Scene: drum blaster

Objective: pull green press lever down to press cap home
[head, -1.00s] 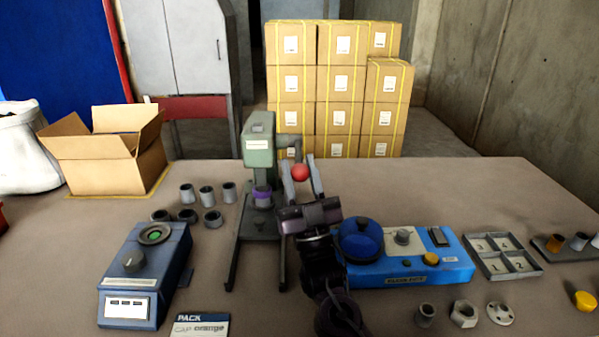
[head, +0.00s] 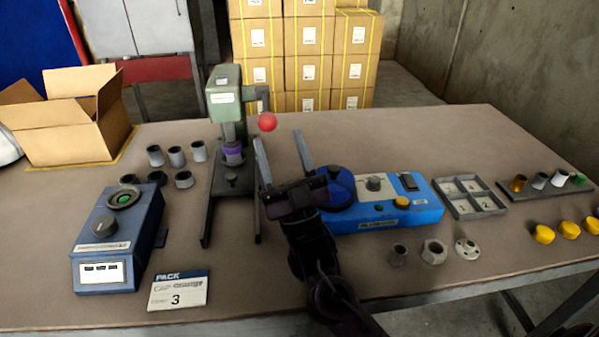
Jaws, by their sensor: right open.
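The green press (head: 224,92) stands left of centre in the head view. Its lever reaches out to the right and ends in a red ball knob (head: 267,121), level with the lower part of the press head. A purple piece (head: 232,150) sits under the press head. I cannot tell how far its cap is seated. My right gripper (head: 278,137) is open, with its two fingers apart and pointing away from me. Its fingertips appear just below the red knob in the picture, and nothing is between them. My left gripper is not in view.
A blue station (head: 385,217) with a round dish is right of my gripper. A dark blue dial box (head: 117,230) and a PACK card (head: 178,290) are at front left. Grey cups (head: 176,156) stand left of the press. A divided tray (head: 470,198) is at right.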

